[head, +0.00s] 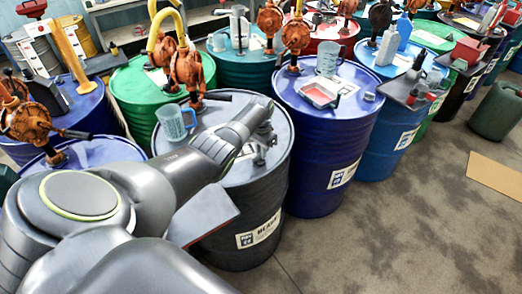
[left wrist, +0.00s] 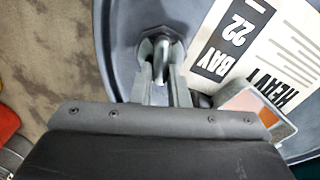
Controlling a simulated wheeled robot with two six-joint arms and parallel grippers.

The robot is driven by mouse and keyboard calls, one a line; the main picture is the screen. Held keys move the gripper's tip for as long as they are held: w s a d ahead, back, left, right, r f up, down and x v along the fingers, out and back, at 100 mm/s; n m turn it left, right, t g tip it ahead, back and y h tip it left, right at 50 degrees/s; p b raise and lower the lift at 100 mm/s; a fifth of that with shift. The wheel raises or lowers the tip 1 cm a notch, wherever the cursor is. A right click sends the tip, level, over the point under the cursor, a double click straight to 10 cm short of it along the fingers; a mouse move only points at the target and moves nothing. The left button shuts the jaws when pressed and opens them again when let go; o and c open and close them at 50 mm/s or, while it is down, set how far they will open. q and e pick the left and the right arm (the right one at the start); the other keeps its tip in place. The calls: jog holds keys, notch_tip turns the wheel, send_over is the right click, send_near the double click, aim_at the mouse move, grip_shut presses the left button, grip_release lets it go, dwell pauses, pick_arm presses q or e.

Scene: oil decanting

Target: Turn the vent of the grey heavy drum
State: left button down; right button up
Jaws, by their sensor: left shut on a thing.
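The grey heavy drum (head: 240,205) stands in the middle of the head view, with a white label on its side. Its lid also shows in the left wrist view (left wrist: 121,20), with a paper reading BAY 22 and HEAVY (left wrist: 236,40). My left gripper (head: 263,150) reaches down over the right part of this lid. In the left wrist view its two fingers (left wrist: 160,80) are shut on the vent (left wrist: 162,52), a small metal fitting between the fingertips. The fingers partly hide the vent, so its turn angle cannot be told. My right gripper is in neither view.
On the grey lid stand an orange hand pump (head: 188,72) and a clear blue jug (head: 176,121). A pale frame with an orange patch (left wrist: 258,106) lies near the fingers. A blue drum (head: 325,130) stands close on the right. Open floor (head: 400,225) lies at right front.

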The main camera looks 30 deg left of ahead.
pick_arm(q)
jog(key=shift+w+r, duration=0.1)
jog(key=c, duration=1.4)
grip_release()
jog(key=shift+r, duration=0.6)
notch_tip(320, 180, up, 16)
jog(key=b, duration=0.1)
